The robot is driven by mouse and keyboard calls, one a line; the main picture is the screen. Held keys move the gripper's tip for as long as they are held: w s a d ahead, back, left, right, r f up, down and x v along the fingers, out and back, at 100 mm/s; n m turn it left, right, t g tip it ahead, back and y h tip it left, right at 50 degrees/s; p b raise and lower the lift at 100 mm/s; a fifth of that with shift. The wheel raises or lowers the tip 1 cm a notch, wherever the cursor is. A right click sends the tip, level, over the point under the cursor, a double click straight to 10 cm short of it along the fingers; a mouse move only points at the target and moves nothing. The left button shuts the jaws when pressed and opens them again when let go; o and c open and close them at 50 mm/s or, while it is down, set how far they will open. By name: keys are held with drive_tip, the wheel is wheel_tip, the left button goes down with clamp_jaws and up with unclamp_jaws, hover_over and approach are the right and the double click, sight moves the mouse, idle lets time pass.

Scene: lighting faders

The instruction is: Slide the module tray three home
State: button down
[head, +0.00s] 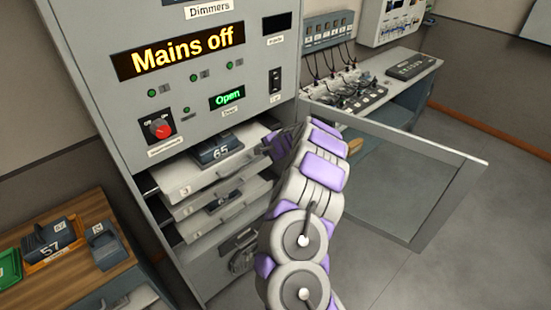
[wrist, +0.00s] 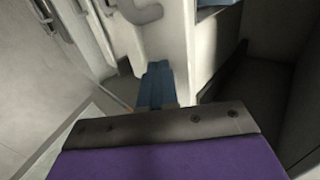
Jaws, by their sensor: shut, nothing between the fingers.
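Module tray three (head: 200,177) is the top pale tray, marked 3, and sticks out of the grey dimmer cabinet. A dark module marked 65 (head: 218,150) sits on it. My gripper (head: 274,143) is shut and empty, at the right end of this tray; whether it touches the tray is unclear. In the wrist view, my gripper (wrist: 157,88) shows below a pale handle (wrist: 140,14), and I cannot tell which tray that handle belongs to.
Lower trays (head: 208,217) also stick out beneath, one carrying a module. The cabinet door (head: 440,208) stands open at right. A wooden table (head: 92,212) with modules is at left. The panel (head: 180,50) reads "Mains off" and "Open".

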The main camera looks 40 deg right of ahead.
drive_tip(key=w+p, duration=0.1)
drive_tip(key=w, duration=0.5)
drive_tip(key=shift+w, duration=0.1)
drive_tip(key=shift+w+a, duration=0.2)
drive_tip(key=shift+w, duration=0.3)
drive_tip(key=shift+w+a+r, duration=0.1)
drive_tip(key=shift+w+r, duration=0.05)
drive_tip(key=shift+r, duration=0.1)
drive_tip(key=shift+r, duration=0.1)
